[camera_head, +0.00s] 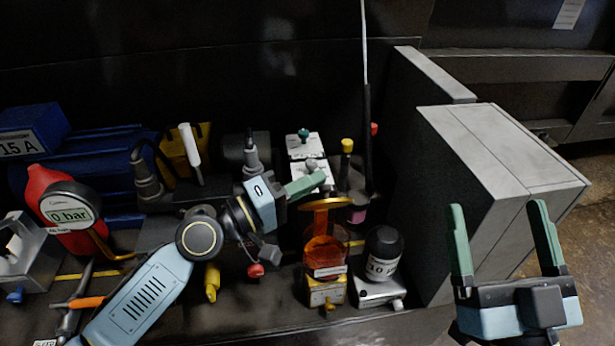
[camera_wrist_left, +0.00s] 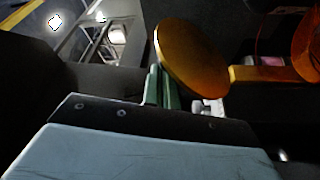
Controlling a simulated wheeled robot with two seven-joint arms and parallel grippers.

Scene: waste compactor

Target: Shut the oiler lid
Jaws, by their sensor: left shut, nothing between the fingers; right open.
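The oiler (camera_head: 325,252) is a clear orange cup on a yellow base, standing at the front of the bench. Its orange lid (camera_head: 327,204) is raised off the cup. In the left wrist view the lid (camera_wrist_left: 192,60) is a tilted disc, joined by an arm to the oiler cup (camera_wrist_left: 306,50) at right. My left gripper (camera_head: 322,180) is shut and empty just behind the lid. In the left wrist view its green fingertips (camera_wrist_left: 163,85) are partly hidden by the disc; I cannot tell whether they touch it. My right gripper (camera_head: 500,207) is open and empty, far to the right.
A grey box (camera_head: 500,150) stands at right. A red-bodied gauge (camera_head: 70,212) is at left.

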